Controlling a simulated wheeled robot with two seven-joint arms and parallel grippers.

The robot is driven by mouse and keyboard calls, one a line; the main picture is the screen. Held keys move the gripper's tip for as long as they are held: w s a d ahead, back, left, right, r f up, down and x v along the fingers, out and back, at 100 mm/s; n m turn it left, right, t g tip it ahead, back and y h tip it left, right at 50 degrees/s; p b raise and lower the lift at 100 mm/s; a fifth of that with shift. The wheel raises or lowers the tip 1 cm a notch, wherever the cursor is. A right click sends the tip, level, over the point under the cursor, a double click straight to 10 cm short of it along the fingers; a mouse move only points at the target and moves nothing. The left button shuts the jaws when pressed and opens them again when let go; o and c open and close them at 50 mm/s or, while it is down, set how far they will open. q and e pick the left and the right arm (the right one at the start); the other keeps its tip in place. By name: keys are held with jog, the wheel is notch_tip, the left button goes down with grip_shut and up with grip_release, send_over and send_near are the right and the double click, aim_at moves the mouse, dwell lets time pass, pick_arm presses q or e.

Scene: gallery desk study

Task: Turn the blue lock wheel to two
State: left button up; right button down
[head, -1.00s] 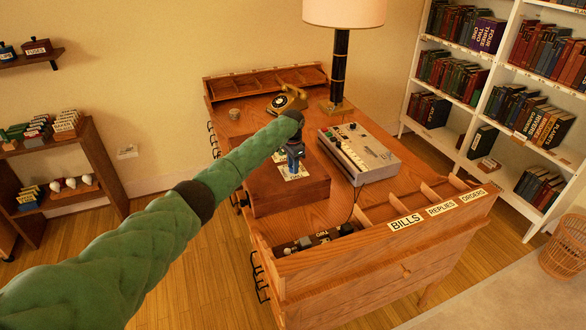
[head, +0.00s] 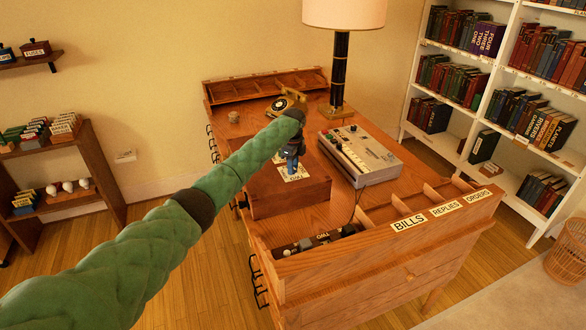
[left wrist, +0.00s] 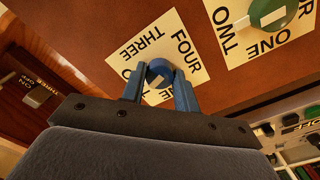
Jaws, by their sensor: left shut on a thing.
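My left gripper (left wrist: 160,88) is shut on the blue wheel, one blue finger on each side. Which word the wheel points to I cannot tell. In the head view my left gripper (head: 291,163) reaches down onto the box (head: 300,198) and hides the wheel. My right gripper is not in view.
A green wheel (left wrist: 268,10) on its own white card is close by at the right in the left wrist view. A grey machine with keys (head: 360,155), a lamp (head: 340,70) and a telephone (head: 288,103) stand on the desk (head: 330,215). Sorting compartments line its front edge.

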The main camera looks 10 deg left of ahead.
pick_arm(q)
jog(key=shift+w+r+m+b, duration=0.1)
jog(key=shift+m+b, duration=0.25)
jog(key=shift+m, duration=1.15)
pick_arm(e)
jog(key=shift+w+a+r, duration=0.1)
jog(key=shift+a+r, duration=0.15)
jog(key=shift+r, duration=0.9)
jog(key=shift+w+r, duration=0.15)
pick_arm(q)
jog(key=o, duration=1)
jog(key=shift+c, duration=0.2)
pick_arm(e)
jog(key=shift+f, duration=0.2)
